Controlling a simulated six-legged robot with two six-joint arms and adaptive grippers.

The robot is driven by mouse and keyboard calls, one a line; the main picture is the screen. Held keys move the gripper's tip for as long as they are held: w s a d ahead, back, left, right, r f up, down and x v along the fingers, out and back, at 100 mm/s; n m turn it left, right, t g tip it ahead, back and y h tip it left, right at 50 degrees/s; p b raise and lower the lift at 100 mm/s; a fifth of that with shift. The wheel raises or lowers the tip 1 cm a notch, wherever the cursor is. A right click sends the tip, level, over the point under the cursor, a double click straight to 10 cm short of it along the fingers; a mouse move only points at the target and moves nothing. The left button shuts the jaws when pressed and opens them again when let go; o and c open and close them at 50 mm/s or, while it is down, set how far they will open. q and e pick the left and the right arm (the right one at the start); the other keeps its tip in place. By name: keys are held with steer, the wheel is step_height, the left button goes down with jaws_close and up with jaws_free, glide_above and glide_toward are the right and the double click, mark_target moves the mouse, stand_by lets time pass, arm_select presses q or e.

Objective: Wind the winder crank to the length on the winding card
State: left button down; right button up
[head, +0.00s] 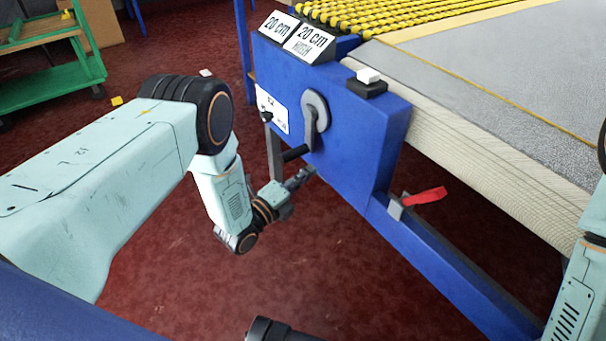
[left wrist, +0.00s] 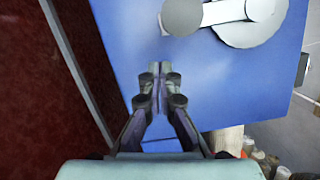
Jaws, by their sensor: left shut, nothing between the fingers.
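The winder crank (head: 316,112) is on the end of the blue winder housing (head: 365,125). Its grey arm hangs down from a round hub to a dark handle (head: 295,153). My left gripper (head: 303,177) is shut and empty, just below the handle and apart from it. In the left wrist view the shut fingertips (left wrist: 158,76) point at the blue face, with the crank (left wrist: 225,14) above them, partly cut off. Two cards reading "20 cm" (head: 278,26) (head: 310,40) stand on top of the housing.
A red-handled lever (head: 425,196) sits on the blue frame, right of the crank. A white label (head: 272,110) with a small dark knob is left of the crank. A grey rug (head: 480,90) lies on the bench. A green cart (head: 50,75) stands far left.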

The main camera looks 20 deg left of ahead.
arm_select(q)
steer(key=p+v, duration=0.3)
steer(key=v, duration=0.7)
steer(key=shift+f+p, duration=0.2)
steer(key=shift+p, duration=0.1)
steer(key=shift+a, duration=0.1)
